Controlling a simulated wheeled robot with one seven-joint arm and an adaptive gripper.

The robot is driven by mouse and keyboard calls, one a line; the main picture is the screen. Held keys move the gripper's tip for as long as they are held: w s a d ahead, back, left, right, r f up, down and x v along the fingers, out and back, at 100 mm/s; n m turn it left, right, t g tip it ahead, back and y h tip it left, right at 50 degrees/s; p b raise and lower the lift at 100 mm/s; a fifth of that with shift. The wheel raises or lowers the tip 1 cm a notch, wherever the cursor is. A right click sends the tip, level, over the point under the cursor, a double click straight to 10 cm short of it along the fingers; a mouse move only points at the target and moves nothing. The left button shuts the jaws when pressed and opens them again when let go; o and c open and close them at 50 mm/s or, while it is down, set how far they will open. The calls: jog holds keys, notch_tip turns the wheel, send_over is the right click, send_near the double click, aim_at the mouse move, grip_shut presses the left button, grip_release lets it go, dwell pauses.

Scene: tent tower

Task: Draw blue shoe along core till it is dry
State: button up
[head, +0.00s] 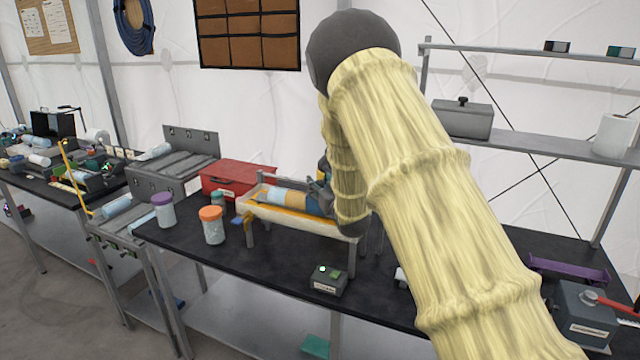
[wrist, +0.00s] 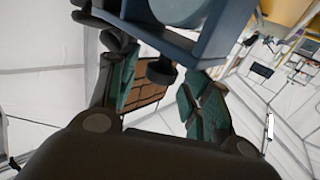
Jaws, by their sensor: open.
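The core (head: 287,198), a cylinder with pale blue and tan bands, lies in a cream trough (head: 300,222) on a metal stand. A dark blue piece at its right end (head: 314,205) looks like the blue shoe, partly hidden by my arm. In the wrist view the blue shoe (wrist: 228,30) is a blue frame close in front of a grey-blue round end, likely the core. A black knob (wrist: 161,72) sticks out from the shoe. My gripper (wrist: 162,92) is open, its green-padded fingers on either side of the knob, with gaps visible. In the head view my gripper (head: 322,180) is mostly hidden.
Jars with orange (head: 212,225) and purple (head: 163,210) lids stand left of the trough. A red case (head: 238,178) lies behind. A small box with a green light (head: 328,280) sits in front. A purple tray (head: 568,270) lies far right.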

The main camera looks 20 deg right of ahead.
jog(key=s, duration=1)
jog(key=shift+s+a, duration=0.15)
jog(key=shift+a, duration=0.05)
dwell(0.7)
